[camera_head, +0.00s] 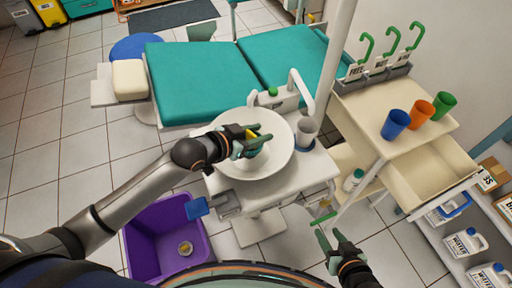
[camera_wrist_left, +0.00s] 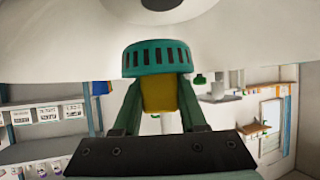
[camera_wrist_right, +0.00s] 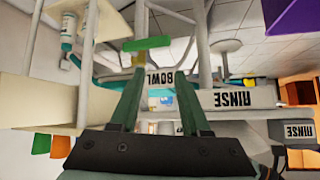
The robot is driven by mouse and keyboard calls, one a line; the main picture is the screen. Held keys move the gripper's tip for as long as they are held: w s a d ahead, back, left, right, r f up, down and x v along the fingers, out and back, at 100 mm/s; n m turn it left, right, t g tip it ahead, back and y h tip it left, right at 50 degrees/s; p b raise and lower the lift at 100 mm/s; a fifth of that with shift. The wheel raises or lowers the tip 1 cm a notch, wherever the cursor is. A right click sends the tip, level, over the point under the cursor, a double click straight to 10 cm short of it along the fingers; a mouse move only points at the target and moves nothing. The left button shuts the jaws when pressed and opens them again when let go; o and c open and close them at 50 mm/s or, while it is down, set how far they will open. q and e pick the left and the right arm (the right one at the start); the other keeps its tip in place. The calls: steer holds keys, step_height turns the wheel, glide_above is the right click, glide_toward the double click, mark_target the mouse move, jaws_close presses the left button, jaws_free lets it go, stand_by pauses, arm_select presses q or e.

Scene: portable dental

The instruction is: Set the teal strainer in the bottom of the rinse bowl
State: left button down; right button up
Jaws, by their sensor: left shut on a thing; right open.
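The rinse bowl (camera_head: 281,160) is a wide white bowl on the dental unit. My left gripper (camera_head: 254,140) is over the inside of the bowl. In the left wrist view it is shut on the yellow grip of the teal strainer (camera_wrist_left: 157,57), a slotted round cap. The strainer faces the dark drain hole (camera_wrist_left: 161,4) in the bowl's bottom, with a visible gap between them. In the head view my gripper mostly hides the strainer. My right gripper (camera_head: 328,238) is open and empty, low in front of the unit; its fingers also show in the right wrist view (camera_wrist_right: 160,80).
A tap (camera_head: 302,88) and a grey cup (camera_head: 306,131) stand beside the bowl. A cream cart (camera_head: 440,150) with blue, orange and green cups is at the right. A purple bin (camera_head: 150,235) stands on the floor at the left. A teal dental chair (camera_head: 200,80) lies behind.

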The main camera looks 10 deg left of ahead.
arm_select(q)
steer(key=shift+w+a+f, duration=0.15)
steer(key=shift+f, duration=0.15)
steer(key=shift+w+a+f+b, duration=0.2)
steer(key=shift+f+b, duration=0.2)
steer(key=shift+b, duration=0.35)
step_height(320, 180, down, 2)
steer(key=shift+b, duration=1.25)
steer(key=shift+f+b, duration=0.5)
steer(key=shift+b, duration=0.25)
steer(key=shift+r, duration=0.15)
